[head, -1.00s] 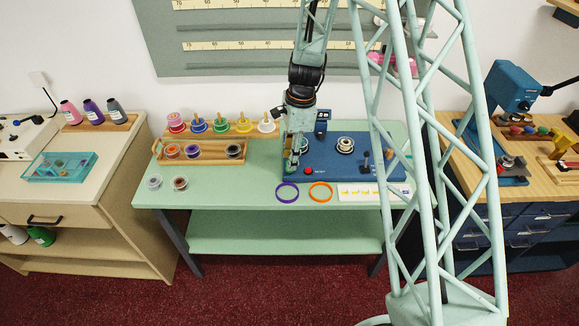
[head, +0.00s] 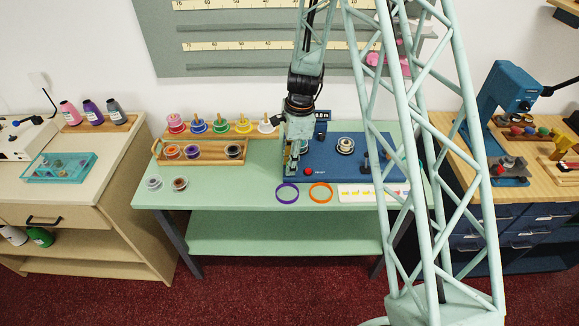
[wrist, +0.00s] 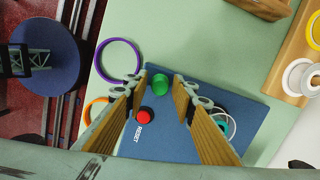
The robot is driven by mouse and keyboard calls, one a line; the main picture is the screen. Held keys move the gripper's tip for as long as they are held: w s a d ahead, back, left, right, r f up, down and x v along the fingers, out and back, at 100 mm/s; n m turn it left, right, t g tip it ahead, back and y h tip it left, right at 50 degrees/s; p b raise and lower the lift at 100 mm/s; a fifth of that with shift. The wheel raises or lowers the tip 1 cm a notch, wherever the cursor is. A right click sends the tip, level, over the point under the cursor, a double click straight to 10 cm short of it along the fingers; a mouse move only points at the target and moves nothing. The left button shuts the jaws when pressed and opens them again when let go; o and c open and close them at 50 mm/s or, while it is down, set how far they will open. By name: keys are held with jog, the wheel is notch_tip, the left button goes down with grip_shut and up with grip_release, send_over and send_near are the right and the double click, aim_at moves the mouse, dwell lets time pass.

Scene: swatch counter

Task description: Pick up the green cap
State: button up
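The green cap (wrist: 160,84) is a small upright cylinder beside the edge of the blue board (wrist: 190,145) in the wrist view. My gripper (wrist: 163,76) is open, with one finger on each side of the cap and some gap visible. I cannot tell whether the fingertips are level with the cap or above it. In the head view my gripper (head: 292,168) points down over the left part of the blue board (head: 325,160), and the cap cannot be made out clearly there.
A red reset button (wrist: 145,116) is close by on the board. A purple ring (head: 287,193) and an orange ring (head: 320,192) lie at the front edge. A spool (head: 345,145) stands on the board. A wooden rack (head: 200,151) with spools is at left.

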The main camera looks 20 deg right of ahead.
jog(key=c, duration=0.4)
jog(key=shift+r, duration=0.15)
jog(key=shift+r+p, duration=0.3)
jog(key=shift+r, duration=1.25)
jog(key=shift+s+r, duration=0.1)
jog(key=shift+s, duration=0.2)
jog(key=s+a, duration=0.1)
jog(key=s, duration=0.4)
jog(key=s+r, duration=0.1)
jog(key=s, duration=0.4)
jog(key=s+a+b, duration=0.1)
jog(key=s, duration=0.4)
jog(key=shift+s+a+r, duration=0.15)
jog(key=shift+a+r, duration=0.05)
jog(key=shift+a, duration=0.15)
